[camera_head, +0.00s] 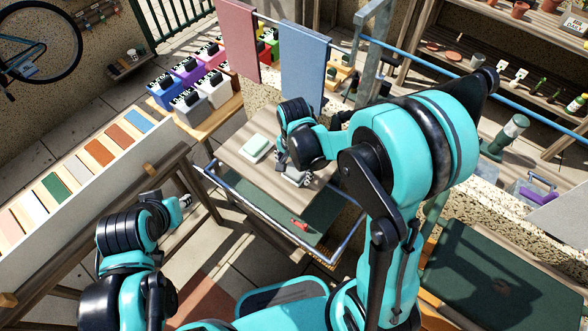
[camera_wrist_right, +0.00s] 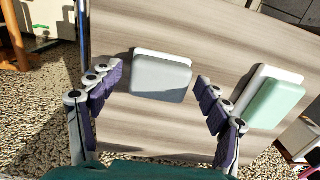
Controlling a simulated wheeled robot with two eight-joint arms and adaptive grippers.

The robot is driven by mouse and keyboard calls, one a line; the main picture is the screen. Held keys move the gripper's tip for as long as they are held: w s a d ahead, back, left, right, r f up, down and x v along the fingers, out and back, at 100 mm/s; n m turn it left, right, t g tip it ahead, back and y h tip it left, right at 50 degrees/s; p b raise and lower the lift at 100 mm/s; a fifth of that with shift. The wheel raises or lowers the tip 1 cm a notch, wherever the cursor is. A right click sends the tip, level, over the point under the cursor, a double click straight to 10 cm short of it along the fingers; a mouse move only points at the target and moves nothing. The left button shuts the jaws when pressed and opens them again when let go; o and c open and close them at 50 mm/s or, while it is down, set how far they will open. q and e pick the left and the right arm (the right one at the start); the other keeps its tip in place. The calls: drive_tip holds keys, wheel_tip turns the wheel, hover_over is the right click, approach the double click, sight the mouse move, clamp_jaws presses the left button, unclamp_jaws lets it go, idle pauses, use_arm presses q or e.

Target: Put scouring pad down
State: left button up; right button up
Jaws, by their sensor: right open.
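A grey rounded pad (camera_wrist_right: 161,78), seemingly the scouring pad, lies on the wooden board in the right wrist view. In the head view a grey piece (camera_head: 296,179) shows below my right gripper, partly hidden. My right gripper (camera_wrist_right: 160,77) is open, its purple-padded fingers on either side of the pad with gaps visible. In the head view my right gripper (camera_head: 287,160) is over the board, its fingertips largely hidden. My left gripper (camera_head: 185,201) is at the lower left, away from the pad; its jaws are unclear.
A pale green block on a white base (camera_head: 255,147) stands on the wooden board (camera_head: 237,160), left of my right gripper. A rail (camera_head: 290,236) and a dark green lower surface with a red item (camera_head: 299,224) lie in front. Pink and blue cloths (camera_head: 304,62) hang behind.

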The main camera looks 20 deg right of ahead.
sight(294, 170)
wheel_tip(294, 170, up, 11)
drive_tip(key=p, duration=0.3)
drive_tip(key=s+d+r+n+t, duration=0.4)
drive_tip(key=s+r+n+t, duration=0.3)
drive_tip(key=s+n, duration=0.3)
drive_tip(key=shift+d, duration=0.35)
drive_tip(key=shift+r, duration=0.1)
wheel_tip(294, 170, down, 11)
drive_tip(key=b, duration=1)
drive_tip(key=shift+b, duration=0.4)
drive_tip(key=shift+s, duration=0.1)
